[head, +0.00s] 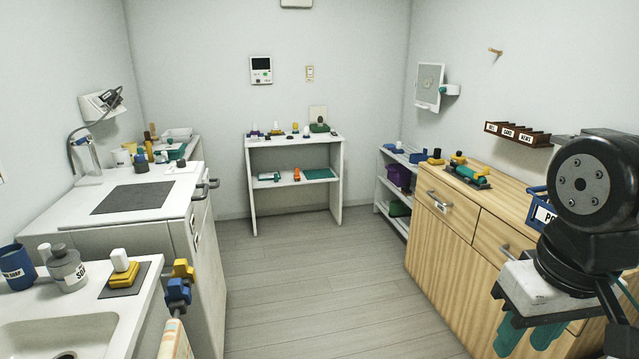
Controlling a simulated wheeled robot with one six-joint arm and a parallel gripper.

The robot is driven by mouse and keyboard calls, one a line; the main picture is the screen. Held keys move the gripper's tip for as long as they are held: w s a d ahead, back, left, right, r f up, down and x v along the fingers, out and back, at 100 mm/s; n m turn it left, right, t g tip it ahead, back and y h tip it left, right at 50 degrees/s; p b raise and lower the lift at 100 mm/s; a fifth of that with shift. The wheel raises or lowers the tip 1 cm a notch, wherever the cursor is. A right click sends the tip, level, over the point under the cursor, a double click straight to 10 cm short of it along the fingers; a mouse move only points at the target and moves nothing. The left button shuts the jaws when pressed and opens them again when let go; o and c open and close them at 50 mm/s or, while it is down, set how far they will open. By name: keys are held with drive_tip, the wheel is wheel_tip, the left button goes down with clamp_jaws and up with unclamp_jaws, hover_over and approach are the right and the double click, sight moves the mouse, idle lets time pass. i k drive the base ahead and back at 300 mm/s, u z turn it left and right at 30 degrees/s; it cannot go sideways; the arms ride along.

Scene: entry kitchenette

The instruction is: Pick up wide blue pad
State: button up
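I cannot tell for sure which thing is the wide blue pad. A low, flat blue piece (393,149) lies on top of the white shelf unit near the right wall. Another small blue piece (418,157) sits at the far end of the wooden cabinet top. Both are small in the head view. My gripper (530,340), with a pale body and teal fingers, hangs at the lower right in front of the wooden cabinet. Its fingers look apart with nothing seen between them. It is well away from both blue pieces.
The wooden cabinet (450,230) on the right carries a yellow-and-green item (468,171) and a labelled blue container (541,211). A white shelf (296,143) stands at the back. A counter with sink (60,335) is on the left. The middle floor is clear.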

sight(397, 150)
drive_tip(key=i, duration=6.35)
drive_tip(key=z, duration=1.65)
drive_tip(key=i, duration=0.5)
drive_tip(key=u, duration=0.05)
